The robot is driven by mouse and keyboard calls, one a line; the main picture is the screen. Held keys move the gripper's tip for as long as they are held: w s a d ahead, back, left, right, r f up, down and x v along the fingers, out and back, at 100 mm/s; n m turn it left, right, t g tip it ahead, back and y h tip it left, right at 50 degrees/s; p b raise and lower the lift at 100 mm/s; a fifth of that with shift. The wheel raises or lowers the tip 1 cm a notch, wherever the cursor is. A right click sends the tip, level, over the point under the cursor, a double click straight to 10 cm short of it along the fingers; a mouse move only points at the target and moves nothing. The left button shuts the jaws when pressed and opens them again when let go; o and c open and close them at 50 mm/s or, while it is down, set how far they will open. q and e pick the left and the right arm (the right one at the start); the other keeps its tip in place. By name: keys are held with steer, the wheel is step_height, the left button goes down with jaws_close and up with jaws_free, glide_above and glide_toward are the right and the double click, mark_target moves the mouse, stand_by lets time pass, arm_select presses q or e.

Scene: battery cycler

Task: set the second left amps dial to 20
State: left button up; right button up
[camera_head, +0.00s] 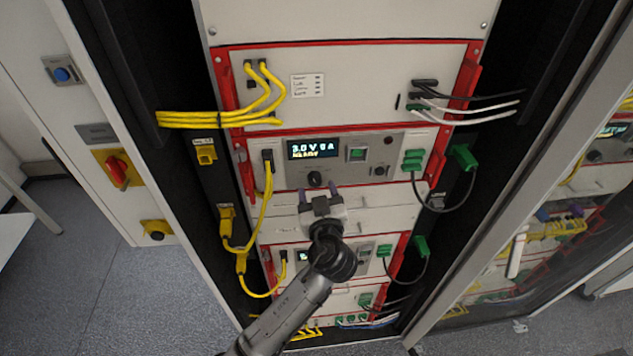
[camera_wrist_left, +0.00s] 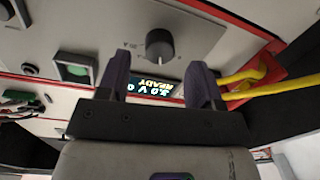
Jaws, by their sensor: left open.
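A black round dial (camera_head: 315,178) sits on the upper grey panel, just below a lit display (camera_head: 313,148) that reads about 3.0 V 0 A, with READY under it. In the left wrist view the dial (camera_wrist_left: 160,45) has a pale pointer mark, and the display (camera_wrist_left: 152,88) appears upside down. My left gripper (camera_head: 320,189) is open and empty, just below and in front of this dial. In the left wrist view its fingers (camera_wrist_left: 160,60) stand apart, with the dial beyond their tips and no contact visible. A lower panel's display (camera_head: 303,256) is partly hidden by my arm.
A green square switch (camera_head: 357,154) and a smaller knob (camera_head: 380,171) are right of the display. Yellow cables (camera_head: 268,195) hang at the left, and green plugs (camera_head: 412,160) with black cables at the right. An open cabinet door (camera_head: 510,190) stands at the right.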

mark_target(315, 179)
arm_select(q)
steer(key=shift+w+a, duration=0.15)
steer(key=shift+w, duration=1.05)
steer(key=c, duration=0.9)
